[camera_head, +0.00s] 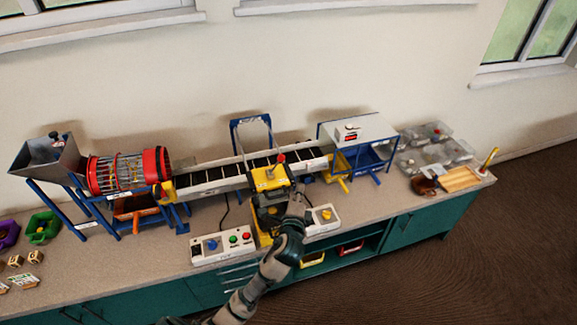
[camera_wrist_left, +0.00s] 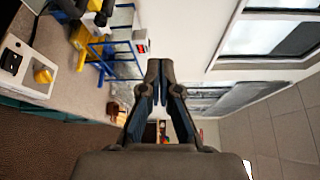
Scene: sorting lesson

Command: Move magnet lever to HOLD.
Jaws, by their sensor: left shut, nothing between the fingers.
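A yellow and black magnet unit (camera_head: 270,178) stands in front of the conveyor, with a red knob (camera_head: 281,157) on top. I cannot read a HOLD mark, and I cannot tell for certain which part is the lever. My left gripper (camera_head: 297,203) is just right of the yellow unit and partly in front of it. In the left wrist view its fingers (camera_wrist_left: 159,75) are together with nothing between them. A white control box (camera_head: 321,226) with a yellow knob (camera_head: 327,214) is right of the gripper; the knob also shows in the left wrist view (camera_wrist_left: 43,76). My right gripper is not in view.
A conveyor (camera_head: 214,182) runs behind, from a red-ended drum (camera_head: 156,165) to a white-topped blue stand (camera_head: 356,128). Another white control box (camera_head: 222,246) has blue, green and red controls. Clear bins (camera_head: 434,155) and a wooden tray (camera_head: 460,179) sit at the right end.

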